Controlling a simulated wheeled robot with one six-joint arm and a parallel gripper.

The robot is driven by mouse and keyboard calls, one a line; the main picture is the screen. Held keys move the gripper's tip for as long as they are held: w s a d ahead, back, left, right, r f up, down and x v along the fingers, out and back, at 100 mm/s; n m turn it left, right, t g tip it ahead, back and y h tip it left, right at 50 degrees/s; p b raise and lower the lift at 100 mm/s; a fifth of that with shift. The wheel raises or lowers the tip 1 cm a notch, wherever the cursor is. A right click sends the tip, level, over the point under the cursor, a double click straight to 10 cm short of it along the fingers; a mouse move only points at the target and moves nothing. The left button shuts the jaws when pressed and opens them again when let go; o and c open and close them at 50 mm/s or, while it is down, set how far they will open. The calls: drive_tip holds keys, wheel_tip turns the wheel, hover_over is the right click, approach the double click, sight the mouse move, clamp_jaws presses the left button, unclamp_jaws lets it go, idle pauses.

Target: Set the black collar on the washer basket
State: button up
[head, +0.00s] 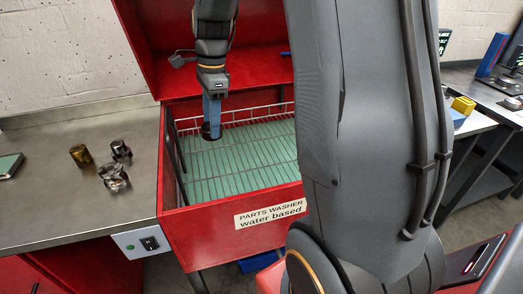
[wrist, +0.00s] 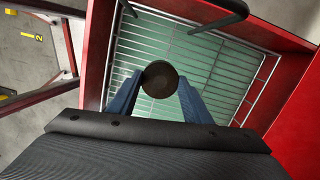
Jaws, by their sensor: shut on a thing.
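My gripper (wrist: 160,95) points down over the washer basket and its blue fingers are shut on the black collar (wrist: 160,79). In the wrist view the collar shows as a dark round disc between the fingertips. In the head view the collar (head: 211,132) is a small dark piece at the tips of the blue fingers. The washer basket (head: 240,158) is a wire grid over a green floor inside the red parts washer. The collar appears to be above the grid; the exact gap cannot be told.
The red washer wall (head: 235,222) and raised lid (head: 140,40) surround the basket. A dark bent tube (wrist: 222,20) reaches in over the basket. Brass (head: 80,155) and steel parts (head: 114,177) stand on the steel bench to the left. The grid looks clear.

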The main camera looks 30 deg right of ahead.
drive_tip(key=d+f+m, duration=0.1)
drive_tip(key=d+f, duration=0.2)
drive_tip(key=f, duration=0.1)
drive_tip(key=s+d+f+m, duration=0.1)
drive_tip(key=d+f+m, duration=0.1)
drive_tip(key=d+f, duration=0.2)
drive_tip(key=d+f+m+p, duration=0.1)
drive_tip(key=d+f+m, duration=0.1)
drive_tip(key=d+f, duration=0.2)
drive_tip(key=shift+s+d+f+t, duration=0.1)
drive_tip(key=shift+s+f+t, duration=0.2)
drive_tip(key=shift+f, duration=0.05)
drive_tip(key=shift+f+p, duration=0.5)
drive_tip(key=shift+f, duration=1.85)
drive_tip(key=shift+f, duration=0.1)
drive_tip(key=o, duration=1.4)
drive_tip(key=shift+o, duration=0.2)
